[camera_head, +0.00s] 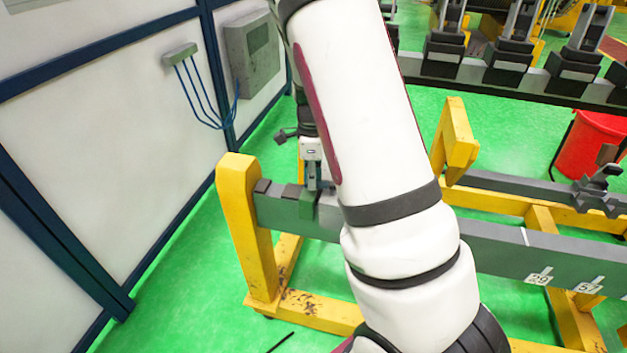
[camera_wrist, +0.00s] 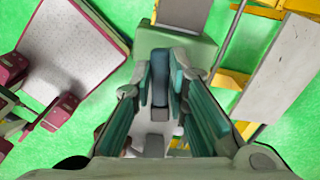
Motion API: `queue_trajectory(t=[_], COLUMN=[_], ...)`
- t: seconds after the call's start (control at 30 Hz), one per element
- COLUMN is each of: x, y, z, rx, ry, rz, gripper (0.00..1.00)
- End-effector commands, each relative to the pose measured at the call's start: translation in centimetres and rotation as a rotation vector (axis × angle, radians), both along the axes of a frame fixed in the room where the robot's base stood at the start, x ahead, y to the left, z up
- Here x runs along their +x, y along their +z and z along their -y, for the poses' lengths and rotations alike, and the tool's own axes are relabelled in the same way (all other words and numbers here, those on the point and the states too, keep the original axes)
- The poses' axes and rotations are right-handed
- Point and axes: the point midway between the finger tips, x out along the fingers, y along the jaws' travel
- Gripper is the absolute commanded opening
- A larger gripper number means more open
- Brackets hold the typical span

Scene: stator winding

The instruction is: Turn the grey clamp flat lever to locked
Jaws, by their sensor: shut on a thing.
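My gripper (camera_wrist: 161,92) is shut on a dark grey-blue lever, the clamp flat lever (camera_wrist: 160,80), which stands between its two teal fingers in the wrist view. The lever rises from a pale green clamp block (camera_wrist: 203,50) at the top of that view. In the head view my gripper (camera_head: 317,178) is at the left end of the grey beam (camera_head: 272,210), just above the green clamp block (camera_head: 308,205). My white arm covers much of the beam there, so the lever and its angle are hard to tell.
A yellow frame (camera_head: 243,215) bears the beam. A white panelled wall (camera_head: 110,130) with a grey box (camera_head: 252,55) stands at left. A red bucket (camera_head: 590,145) and another row of clamps (camera_head: 512,45) are at right. Green floor lies open between.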

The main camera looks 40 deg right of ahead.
Motion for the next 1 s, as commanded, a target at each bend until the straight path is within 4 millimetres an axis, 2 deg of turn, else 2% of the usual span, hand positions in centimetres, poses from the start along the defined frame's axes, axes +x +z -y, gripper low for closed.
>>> queue_trajectory(t=[0.4, 0.97, 1.0], x=[0.80, 0.91, 0.92], y=[0.03, 0.03, 0.03], z=[0.69, 0.82, 0.83], rx=[0.000, 0.001, 0.001], ry=[-0.194, -0.225, -0.225], rz=[0.001, 0.002, 0.002], gripper=[0.00, 0.00, 0.19])
